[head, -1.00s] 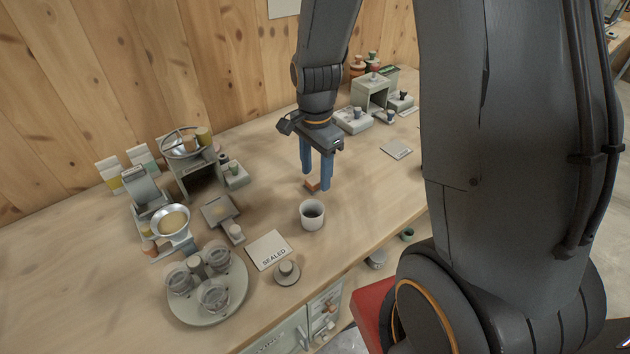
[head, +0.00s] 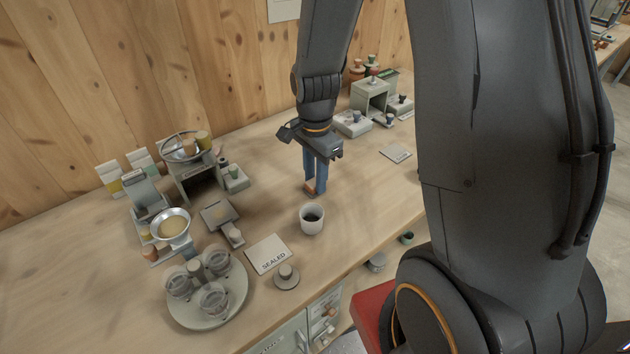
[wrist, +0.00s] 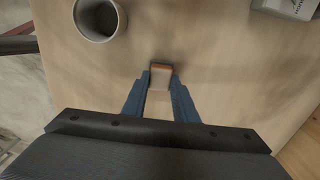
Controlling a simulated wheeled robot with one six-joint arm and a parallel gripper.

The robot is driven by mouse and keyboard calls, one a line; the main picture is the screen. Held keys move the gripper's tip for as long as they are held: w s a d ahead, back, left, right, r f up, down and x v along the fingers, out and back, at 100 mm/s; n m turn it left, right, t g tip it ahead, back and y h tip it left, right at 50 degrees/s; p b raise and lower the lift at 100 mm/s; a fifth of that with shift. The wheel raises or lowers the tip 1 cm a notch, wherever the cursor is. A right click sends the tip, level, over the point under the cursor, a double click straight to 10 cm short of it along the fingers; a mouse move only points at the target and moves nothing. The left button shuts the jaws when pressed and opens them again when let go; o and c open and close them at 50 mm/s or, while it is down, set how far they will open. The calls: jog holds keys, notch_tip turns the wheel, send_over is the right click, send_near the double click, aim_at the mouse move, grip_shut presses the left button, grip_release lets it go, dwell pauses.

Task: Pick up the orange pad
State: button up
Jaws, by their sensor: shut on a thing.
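The orange pad (head: 310,187) is a small block low over the wooden bench, between the blue fingers of my gripper (head: 316,186). In the wrist view, the pad (wrist: 161,68) shows an orange edge and a paler face between the fingertips (wrist: 161,72). The fingers are shut on it. I cannot tell whether the pad still touches the bench. The fingers hide its sides.
A white cup (head: 312,218) with dark contents stands close in front of my gripper. A card marked SEALED (head: 268,253) and a round tray (head: 210,320) of jars lie front left. A bowl (head: 171,223) stands left.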

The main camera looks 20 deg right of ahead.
notch_tip(320, 180, up, 10)
jog(key=b, duration=0.1)
jog(key=shift+b, duration=0.35)
jog(key=o, duration=0.4)
jog(key=shift+f, duration=0.1)
jog(key=c, duration=0.3)
jog(key=shift+s, duration=0.1)
